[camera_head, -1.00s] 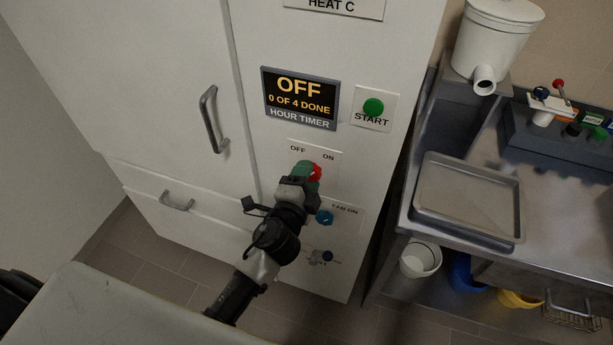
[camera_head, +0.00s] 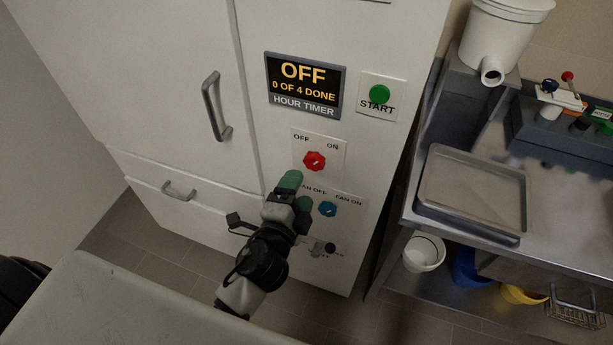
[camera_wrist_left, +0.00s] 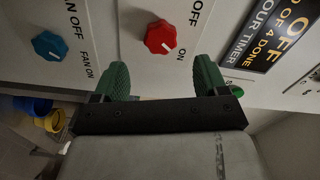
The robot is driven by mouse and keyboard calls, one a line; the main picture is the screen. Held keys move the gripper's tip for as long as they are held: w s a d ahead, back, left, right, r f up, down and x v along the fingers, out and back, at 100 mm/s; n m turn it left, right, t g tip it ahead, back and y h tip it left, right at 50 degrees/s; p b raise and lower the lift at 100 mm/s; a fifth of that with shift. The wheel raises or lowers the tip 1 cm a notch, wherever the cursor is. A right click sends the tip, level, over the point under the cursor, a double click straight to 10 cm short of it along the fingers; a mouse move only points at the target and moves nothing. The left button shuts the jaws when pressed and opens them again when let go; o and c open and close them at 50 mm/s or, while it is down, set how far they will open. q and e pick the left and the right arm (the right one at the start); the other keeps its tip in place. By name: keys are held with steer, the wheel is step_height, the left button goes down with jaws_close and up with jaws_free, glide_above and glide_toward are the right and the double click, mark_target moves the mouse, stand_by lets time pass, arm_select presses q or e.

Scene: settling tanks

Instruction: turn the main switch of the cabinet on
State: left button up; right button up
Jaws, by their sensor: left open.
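The cabinet's main switch is a red knob (camera_head: 314,161) on a white plate marked OFF at left and ON at right. It also shows in the left wrist view (camera_wrist_left: 159,37), where a small pale mark on its face seems to point toward the ON label. My left gripper (camera_head: 297,191) is open and empty, with green fingers. In the head view it is below and left of the red knob. In the left wrist view the knob shows beyond the gap between the fingertips (camera_wrist_left: 162,75), apart from them. My right gripper is not in view.
Below is a blue fan knob (camera_head: 327,209). Above are an hour timer display (camera_head: 305,86) reading OFF, 0 OF 4 DONE, and a green START button (camera_head: 379,94). A door handle (camera_head: 215,106) is at left. A steel bench with a tray (camera_head: 472,193) stands at right.

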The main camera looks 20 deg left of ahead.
arm_select(q)
steer(key=s, duration=0.3)
steer(key=shift+s+a+b, duration=0.1)
steer(key=shift+s+b, duration=0.25)
